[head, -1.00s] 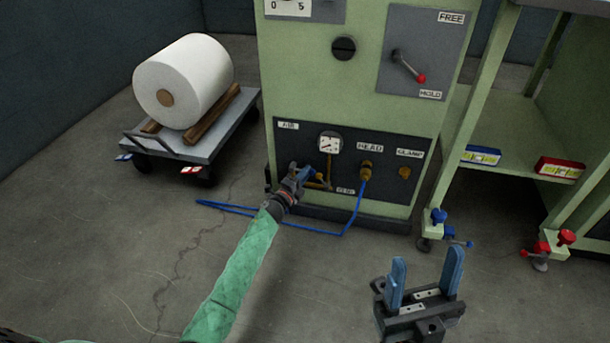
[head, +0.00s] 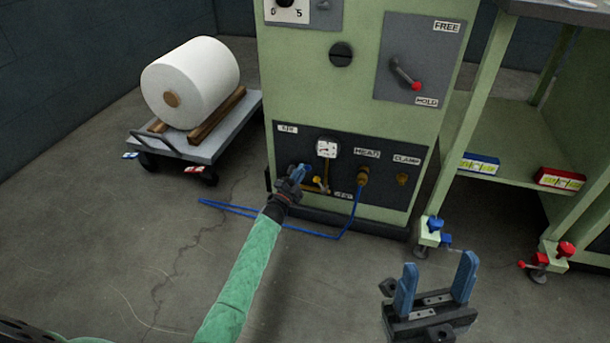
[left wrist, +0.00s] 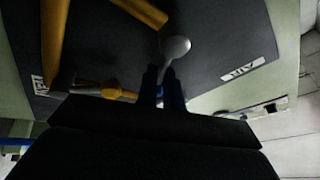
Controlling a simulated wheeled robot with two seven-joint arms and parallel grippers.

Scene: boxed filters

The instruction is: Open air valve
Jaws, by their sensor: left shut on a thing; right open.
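The air panel (head: 286,147) is a dark plate low on the green machine, with an AIR label (head: 287,129), a round white gauge (head: 327,148) and brass piping (head: 326,172). My left gripper (head: 298,172) is at this piping, left of and below the gauge. In the left wrist view its blue fingers (left wrist: 162,90) are shut on a grey, round-ended valve handle (left wrist: 175,47) beside the brass pipes (left wrist: 90,90). The gripper hides part of the valve. My right gripper (head: 438,283) is open and empty, in front of the machine at the lower right.
A blue hose (head: 300,230) runs from the HEAD fitting (head: 363,176) down across the floor. A red-tipped lever (head: 404,75) is above. A cart (head: 215,140) with a white roll (head: 190,82) stands left. A green bench (head: 460,150) holds blue and red boxes at right.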

